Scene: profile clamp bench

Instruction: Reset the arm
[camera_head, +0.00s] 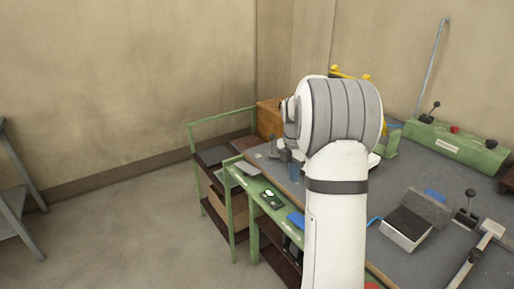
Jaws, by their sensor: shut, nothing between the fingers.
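My white arm (336,215) rises through the middle of the picture, with a large grey-banded joint (345,110) at its top. The arm stands in front of the green-framed workbench (440,160) and covers part of its grey top.
A green shelf cart (222,118) stands left of the bench. A grey rack (12,195) stands far left. The floor between is clear.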

